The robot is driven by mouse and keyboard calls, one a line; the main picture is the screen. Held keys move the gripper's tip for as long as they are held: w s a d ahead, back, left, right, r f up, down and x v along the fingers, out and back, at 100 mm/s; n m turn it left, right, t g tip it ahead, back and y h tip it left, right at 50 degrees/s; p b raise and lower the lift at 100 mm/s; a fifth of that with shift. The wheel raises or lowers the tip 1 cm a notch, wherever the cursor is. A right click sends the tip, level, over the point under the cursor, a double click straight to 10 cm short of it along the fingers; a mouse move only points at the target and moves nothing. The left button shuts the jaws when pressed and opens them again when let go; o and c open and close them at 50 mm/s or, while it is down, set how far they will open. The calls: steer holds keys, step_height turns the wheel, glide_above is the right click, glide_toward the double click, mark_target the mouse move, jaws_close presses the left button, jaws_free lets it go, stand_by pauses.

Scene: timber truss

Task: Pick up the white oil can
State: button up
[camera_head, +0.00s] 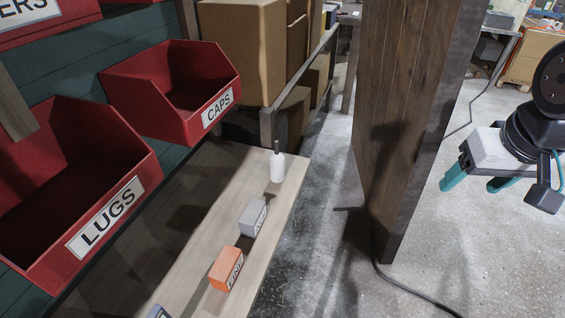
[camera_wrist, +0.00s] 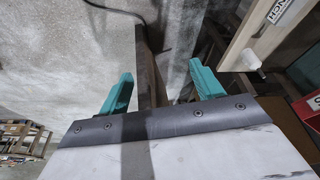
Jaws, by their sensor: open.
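The white oil can (camera_head: 277,165) stands upright near the far end of the wooden bench, close to its right edge. It has a dark spout on top. In the wrist view a small white object that looks like the can (camera_wrist: 253,61) shows at the upper right, to the right of the fingers. My gripper (camera_head: 480,183) is at the right of the head view, well apart from the can, with a wooden post between them. In the wrist view its two teal fingers (camera_wrist: 161,90) are spread and nothing is between them.
A dark wooden post (camera_head: 405,110) stands right of the bench (camera_head: 185,240). A grey box (camera_head: 253,217) and an orange box (camera_head: 226,268) sit nearer on the bench. Red bins labelled CAPS (camera_head: 172,92) and LUGS (camera_head: 75,190) overhang its left side. A cable (camera_head: 415,295) lies on the floor.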

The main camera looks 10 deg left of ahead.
mark_target(275, 162)
steer(key=w+a+f+n+t+y, duration=0.1)
steer(key=w+a+f+t, duration=0.1)
steer(key=w+a+f, duration=0.5)
steer(key=w+a+f+n+t+y, duration=0.2)
steer(key=w+a, duration=0.6)
steer(key=w, duration=0.4)
steer(key=w+a+f+n+t+y, duration=0.1)
steer(key=a+f, duration=0.4)
steer(key=a, duration=0.1)
steer(key=a+f+n+t+y, duration=0.1)
steer(key=a+f+y, duration=0.1)
steer(key=a+f, duration=0.2)
steer(key=w+a+f+n+t+y, duration=0.1)
steer(key=a+f, duration=0.4)
steer(key=a, duration=0.4)
steer(key=shift+w+a+f+y, duration=0.3)
steer(key=shift+w+a+f, duration=0.05)
steer(key=x, duration=0.7)
steer(key=shift+w+a+f, duration=0.15)
steer(key=shift+w+f, duration=0.05)
steer(key=shift+f, duration=0.1)
steer(key=c, duration=1.2)
steer(key=shift+c, duration=0.4)
steer(key=shift+r, duration=0.1)
